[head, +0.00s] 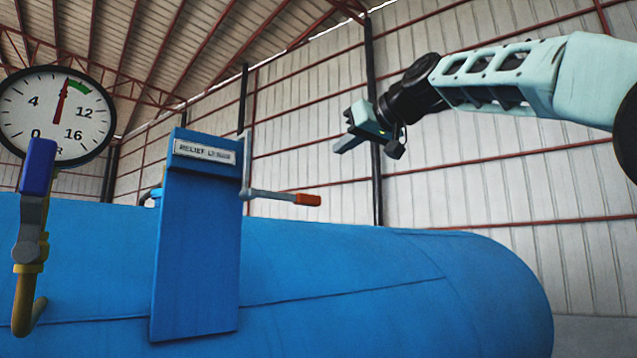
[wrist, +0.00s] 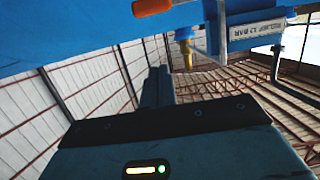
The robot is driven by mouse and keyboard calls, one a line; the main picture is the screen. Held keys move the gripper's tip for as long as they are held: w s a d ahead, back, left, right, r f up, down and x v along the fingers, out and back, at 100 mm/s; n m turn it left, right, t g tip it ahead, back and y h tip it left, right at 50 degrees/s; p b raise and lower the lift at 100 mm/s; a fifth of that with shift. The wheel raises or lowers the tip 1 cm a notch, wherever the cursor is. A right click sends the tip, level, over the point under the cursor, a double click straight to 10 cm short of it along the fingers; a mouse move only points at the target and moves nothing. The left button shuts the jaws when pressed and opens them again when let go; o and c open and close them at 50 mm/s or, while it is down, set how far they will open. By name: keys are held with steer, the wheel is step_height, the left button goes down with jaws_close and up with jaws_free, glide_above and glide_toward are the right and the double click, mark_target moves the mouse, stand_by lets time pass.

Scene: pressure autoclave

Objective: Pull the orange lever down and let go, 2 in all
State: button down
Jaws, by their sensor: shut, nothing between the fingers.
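The orange lever (head: 308,199) is a grey rod with an orange grip. It sticks out to the right from the blue upright plate (head: 196,245), nearly level and tilted slightly down at its tip. Its orange grip also shows at the top edge of the wrist view (wrist: 152,7). My gripper (head: 342,133) is above and a little right of the grip in the head view, apart from it. In the wrist view its fingers (wrist: 160,86) are together with nothing between them.
A round gauge (head: 57,115) has its red needle near the top, by a green band. A blue-handled valve (head: 36,170) on a yellow pipe stands below it. The large blue tank (head: 400,290) fills the lower view. Open air surrounds my gripper.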

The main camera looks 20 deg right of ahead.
mark_target(287, 197)
steer(key=shift+w, duration=0.1)
steer(key=w+a+f+p, duration=0.4)
steer(key=w+f+p, duration=0.1)
steer(key=w, duration=0.3)
steer(key=shift+w+f, duration=0.4)
steer(key=shift+f, duration=0.4)
steer(key=shift+d, duration=0.1)
